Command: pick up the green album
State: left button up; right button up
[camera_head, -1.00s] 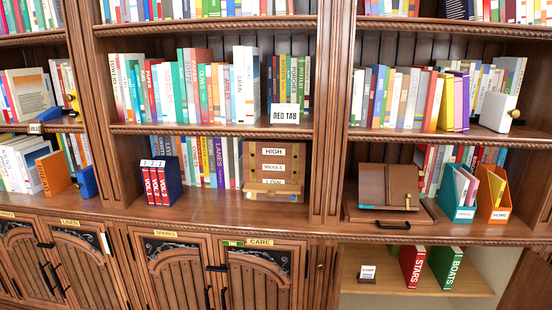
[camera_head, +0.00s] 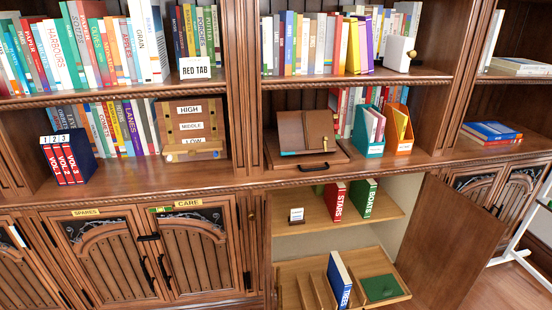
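The green album (camera_head: 370,199), with BOATS on its spine, stands upright but slightly leaning on the upper shelf inside the open lower cabinet. The red album (camera_head: 335,201), marked STARS, stands to its left with a gap between them. A blue album (camera_head: 339,281), marked TREES, stands below in a slotted wooden tray. A flat green panel (camera_head: 381,287) lies in the right part of that tray. Neither of my grippers is in view.
The cabinet door (camera_head: 452,243) stands open at the right. A small label stand (camera_head: 297,215) sits left of the albums. A wooden case (camera_head: 305,138) and teal and orange file boxes (camera_head: 369,131) stand on the counter above. A white ladder frame (camera_head: 527,225) is at the far right.

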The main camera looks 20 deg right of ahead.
aim_at(361, 192)
jog(key=z, duration=1.25)
